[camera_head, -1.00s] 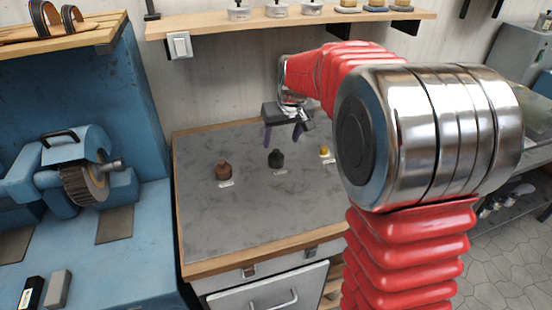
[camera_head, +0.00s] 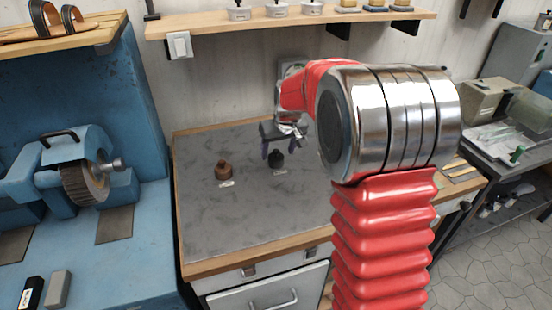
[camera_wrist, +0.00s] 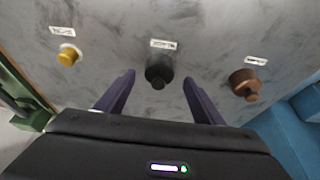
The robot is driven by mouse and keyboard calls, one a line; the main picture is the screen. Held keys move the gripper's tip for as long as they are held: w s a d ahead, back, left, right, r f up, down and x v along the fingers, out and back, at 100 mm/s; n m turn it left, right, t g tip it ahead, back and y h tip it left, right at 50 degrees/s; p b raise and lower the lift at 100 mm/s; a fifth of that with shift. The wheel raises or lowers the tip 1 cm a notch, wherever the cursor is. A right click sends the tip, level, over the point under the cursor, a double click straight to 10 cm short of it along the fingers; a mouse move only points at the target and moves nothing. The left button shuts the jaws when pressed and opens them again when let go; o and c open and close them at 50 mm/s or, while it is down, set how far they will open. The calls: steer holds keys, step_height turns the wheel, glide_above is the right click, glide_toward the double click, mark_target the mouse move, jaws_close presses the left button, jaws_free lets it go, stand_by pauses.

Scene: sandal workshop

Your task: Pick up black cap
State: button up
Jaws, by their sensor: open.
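The black cap (camera_head: 276,159) stands on the grey worktop beside a small white label, between a brown cap and a yellow one. In the wrist view the black cap (camera_wrist: 159,70) lies ahead of and between my fingertips, not held. My gripper (camera_head: 279,148) is open above the worktop, close to the black cap, its dark fingers pointing down. It also fills the lower part of the wrist view (camera_wrist: 158,80), with its two purple-grey fingers spread apart. Whether the fingertips reach down beside the cap cannot be told.
The brown cap (camera_head: 223,170) stands left of the black one in the head view. The yellow cap (camera_wrist: 68,56) shows in the wrist view; my arm hides it in the head view. A shelf (camera_head: 215,22) runs above the worktop (camera_head: 220,222). A blue grinding machine (camera_head: 80,170) stands left.

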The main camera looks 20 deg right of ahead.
mark_target(277, 154)
steer(key=x, duration=0.4)
steer(key=shift+w, duration=0.1)
stand_by(0.4)
steer(key=c, duration=1.1)
